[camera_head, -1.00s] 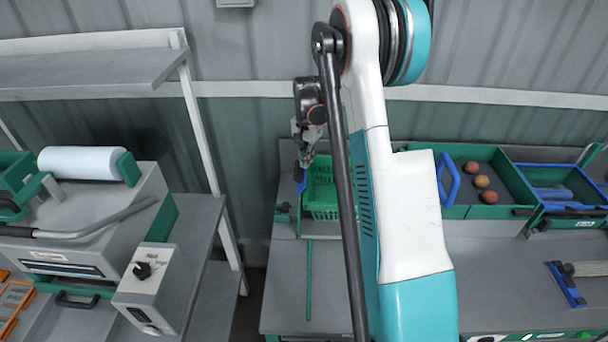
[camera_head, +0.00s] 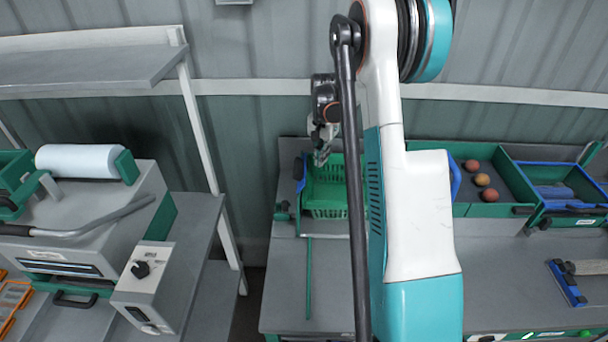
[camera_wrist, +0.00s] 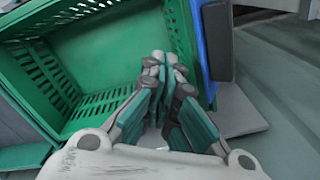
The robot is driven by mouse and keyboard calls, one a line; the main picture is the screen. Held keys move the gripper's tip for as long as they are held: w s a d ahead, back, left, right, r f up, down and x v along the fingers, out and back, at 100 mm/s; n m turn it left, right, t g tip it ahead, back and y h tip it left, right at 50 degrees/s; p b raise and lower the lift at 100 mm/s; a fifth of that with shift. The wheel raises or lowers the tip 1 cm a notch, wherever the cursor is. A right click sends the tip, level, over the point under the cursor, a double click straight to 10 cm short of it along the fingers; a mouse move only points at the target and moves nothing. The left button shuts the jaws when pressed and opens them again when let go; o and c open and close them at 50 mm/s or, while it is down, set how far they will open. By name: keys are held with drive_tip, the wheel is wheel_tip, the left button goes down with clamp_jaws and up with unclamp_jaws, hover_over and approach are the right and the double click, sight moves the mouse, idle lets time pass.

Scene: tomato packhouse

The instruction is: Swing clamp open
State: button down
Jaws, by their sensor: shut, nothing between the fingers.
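The clamp appears to be the blue bar with a dark pad (camera_head: 298,170) at the left side of the green slatted crate (camera_head: 327,210). In the wrist view the blue bar and dark pad (camera_wrist: 218,40) stand along the crate's outer wall. My gripper (camera_head: 320,161) is over the crate's far left part, a little right of the bar. In the wrist view my gripper's fingertips (camera_wrist: 164,66) are together and empty, over the crate (camera_wrist: 95,55) and close to its wall. The clamp's pivot is not clearly visible.
A thin green rod (camera_head: 309,280) lies on the grey bench (camera_head: 280,300) in front of the crate. My arm covers the crate's right side. A green tray (camera_head: 487,211) with tomatoes is to the right. A grey machine (camera_head: 90,230) stands at the left.

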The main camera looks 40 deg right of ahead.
sight(305, 167)
drive_tip(key=shift+s+d, duration=0.3)
drive_tip(key=shift+d, duration=0.05)
drive_tip(key=shift+f, duration=0.1)
wheel_tip(305, 167, down, 5)
drive_tip(key=b, duration=0.4)
idle(0.6)
drive_tip(key=shift+w+a, duration=0.1)
drive_tip(key=shift+w+a+b, duration=0.15)
drive_tip(key=shift+w+a, duration=0.75)
drive_tip(key=shift+a, duration=0.3)
drive_tip(key=shift+w+a+b, duration=0.15)
drive_tip(key=shift+w+a, duration=0.75)
drive_tip(key=shift+a, duration=0.3)
wheel_tip(305, 167, up, 9)
drive_tip(key=s+d+p, duration=0.1)
drive_tip(key=p, duration=0.3)
drive_tip(key=shift+d, duration=0.35)
drive_tip(key=shift+s+a, duration=0.1)
